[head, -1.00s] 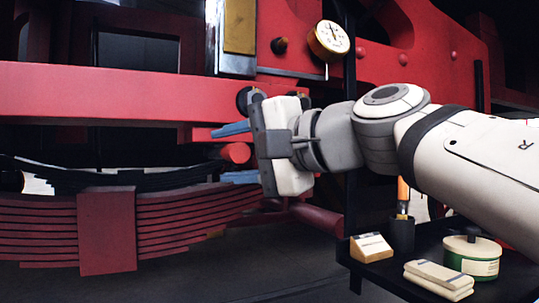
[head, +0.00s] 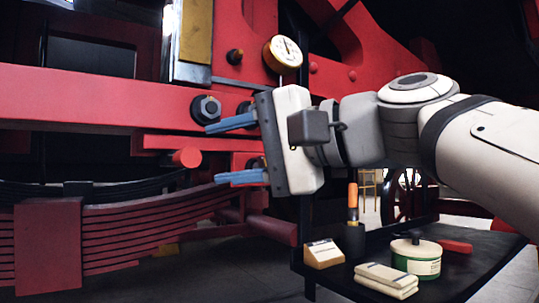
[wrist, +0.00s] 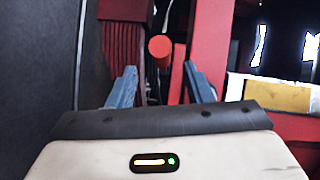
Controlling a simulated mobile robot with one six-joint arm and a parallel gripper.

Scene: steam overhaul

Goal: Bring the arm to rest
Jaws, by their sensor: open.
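My gripper (head: 232,150) is at the middle of the head view, pointing left toward the red locomotive frame (head: 80,95). Its two blue fingers are wide apart, one above the other, with nothing between them. In the wrist view my gripper (wrist: 155,90) shows both blue fingers apart, with the end of a red round bar (wrist: 160,47) beyond them. That red round bar also shows in the head view (head: 186,157), left of the fingers. I cannot tell how far the fingers are from the frame.
A dark shelf (head: 455,275) at lower right holds a green-and-white tin (head: 416,260), folded cloths (head: 386,279), a small wooden block (head: 323,254), a dark cup (head: 354,240) with an orange-handled tool and a red item (head: 455,247). A dial gauge (head: 283,54) is above my gripper. A leaf spring (head: 130,225) is lower left.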

